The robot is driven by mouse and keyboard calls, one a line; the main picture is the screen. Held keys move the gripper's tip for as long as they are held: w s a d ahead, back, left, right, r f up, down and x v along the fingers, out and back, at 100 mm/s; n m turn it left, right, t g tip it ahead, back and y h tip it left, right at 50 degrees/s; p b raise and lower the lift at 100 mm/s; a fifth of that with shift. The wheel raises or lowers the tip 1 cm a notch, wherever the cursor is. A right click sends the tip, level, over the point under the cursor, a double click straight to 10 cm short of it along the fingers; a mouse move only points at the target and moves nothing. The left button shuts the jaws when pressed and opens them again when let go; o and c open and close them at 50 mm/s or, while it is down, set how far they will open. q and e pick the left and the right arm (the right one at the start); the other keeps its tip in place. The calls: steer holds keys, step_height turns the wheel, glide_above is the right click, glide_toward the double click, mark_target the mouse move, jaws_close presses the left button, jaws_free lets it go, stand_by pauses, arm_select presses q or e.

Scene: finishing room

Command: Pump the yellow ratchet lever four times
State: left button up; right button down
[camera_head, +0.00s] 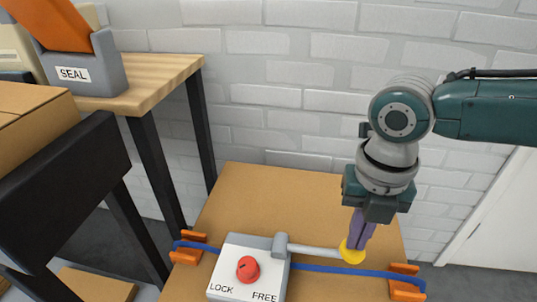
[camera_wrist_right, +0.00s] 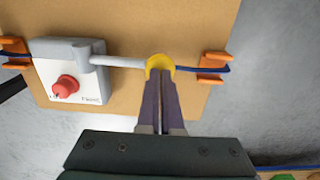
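The yellow knob (camera_head: 350,256) is at the right end of a grey lever arm (camera_head: 315,250). The arm runs nearly level from a pivot on a grey-white box (camera_head: 233,278). My right gripper (camera_head: 356,246) points down at the knob, its two purple-grey fingers close together. In the right wrist view the fingertips (camera_wrist_right: 161,84) lie over the yellow knob (camera_wrist_right: 159,62), which shows on both sides of them. They look in contact, but the tips hide the exact touching point. My left gripper is not in view.
A red dial (camera_head: 248,268) sits on the box near the LOCK and FREE labels. A blue strap (camera_head: 335,269) runs between orange brackets (camera_head: 404,284) on a brown board (camera_head: 270,195). A wooden table (camera_head: 150,80) with a SEAL holder stands at left. A brick wall is behind.

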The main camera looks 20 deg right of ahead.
steer(key=shift+r, duration=0.1)
step_height(320, 180, up, 6)
steer(key=w+a+p, duration=0.1)
steer(key=p, duration=0.4)
steer(key=shift+a+r+p, duration=0.15)
steer(key=shift+a+p, duration=0.15)
steer(key=shift+p, duration=0.05)
steer(key=shift+f, duration=0.25)
stand_by(0.4)
